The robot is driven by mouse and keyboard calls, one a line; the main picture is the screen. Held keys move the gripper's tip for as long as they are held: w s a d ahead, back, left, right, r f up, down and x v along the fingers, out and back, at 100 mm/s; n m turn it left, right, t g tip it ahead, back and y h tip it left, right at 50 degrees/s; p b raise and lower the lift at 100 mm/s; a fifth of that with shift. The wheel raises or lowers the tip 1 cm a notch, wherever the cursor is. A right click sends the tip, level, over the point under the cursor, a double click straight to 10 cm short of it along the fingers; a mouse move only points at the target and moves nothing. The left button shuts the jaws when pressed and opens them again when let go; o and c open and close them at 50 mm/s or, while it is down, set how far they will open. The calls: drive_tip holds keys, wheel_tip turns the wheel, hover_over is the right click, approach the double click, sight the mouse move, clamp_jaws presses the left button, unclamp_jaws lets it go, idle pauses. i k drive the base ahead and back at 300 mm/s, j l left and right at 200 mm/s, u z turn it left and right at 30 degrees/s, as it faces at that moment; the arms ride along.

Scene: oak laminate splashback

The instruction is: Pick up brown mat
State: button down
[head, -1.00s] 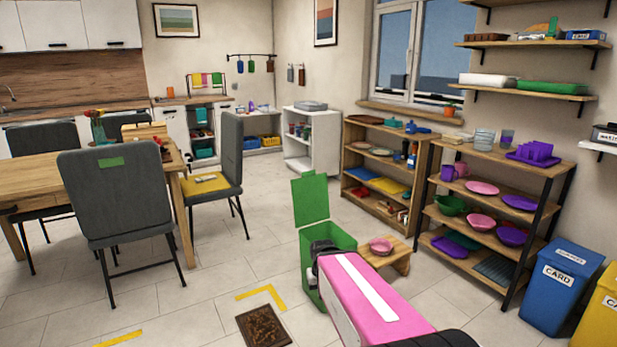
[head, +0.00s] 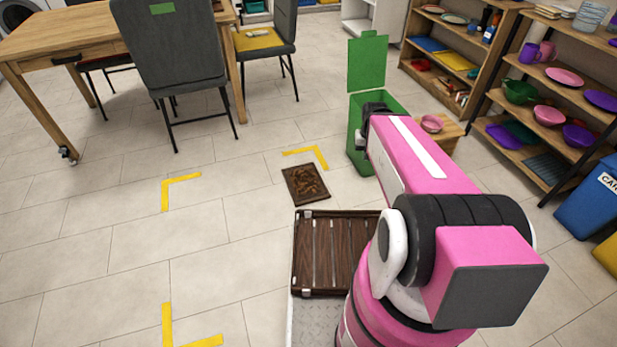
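The brown mat (head: 306,184) is a small dark brown, patterned rectangle lying flat on the tiled floor, near the middle of the head view. It lies inside the corner of a yellow floor marking, left of the green bin, with its whole top in sight. My pink arm reaches forward to the right of the mat, and its far end is beside the bin. My gripper's fingers do not show; the arm hides whatever is beyond its dark far joint.
A green bin (head: 356,140) with its lid up stands right of the mat. A dark slatted wooden tray (head: 330,255) sits at my base. Yellow corner markings (head: 181,180) lie on open floor at left. A grey chair (head: 177,50) and table stand farther left, shelves at right.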

sight(306, 185)
drive_tip(key=z, duration=0.25)
drive_tip(key=u, duration=1.1)
drive_tip(key=l+u, duration=1.35)
drive_tip(key=k+l+u, duration=0.15)
drive_tip(key=u, duration=0.3)
drive_tip(key=k+l, duration=0.2)
drive_tip(key=l, duration=0.25)
drive_tip(key=k+l+u, duration=0.15)
drive_tip(key=l, duration=0.3)
drive_tip(key=k+l, duration=0.35)
drive_tip(key=k+l+u, duration=0.1)
drive_tip(key=k+l, duration=0.15)
drive_tip(key=l, duration=0.25)
